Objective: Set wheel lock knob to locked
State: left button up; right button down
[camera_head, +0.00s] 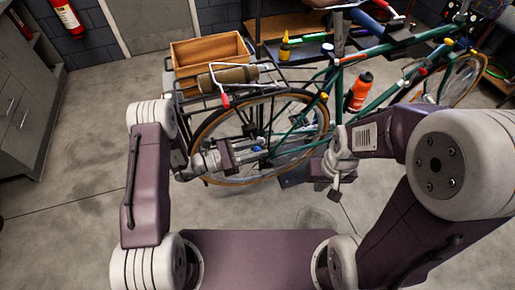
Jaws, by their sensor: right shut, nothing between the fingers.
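The green bike (385,70) stands side-on, with its rear wheel (317,140) towards me. I cannot clearly make out the wheel lock knob; small blue parts (259,140) show near the wheel's hub. My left gripper (262,148) reaches in from the left, in front of the spokes by the hub. Its fingers blend with the wheel parts, so I cannot tell whether they are open or touching anything. My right gripper (335,195) points down, shut and empty, in front of the bike and right of the rear wheel.
A rear rack carries a wooden crate (208,52), a brown roll (228,75) and a red-tipped white bar (225,101). An orange bottle (360,92) sits on the frame. A bench with tools stands behind. Grey cabinets (30,100) are at left. The floor between is clear.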

pick_arm(q)
grip_shut()
jog(key=shift+s+d+f, duration=0.1)
jog(key=shift+s, duration=0.05)
dwell(1.0)
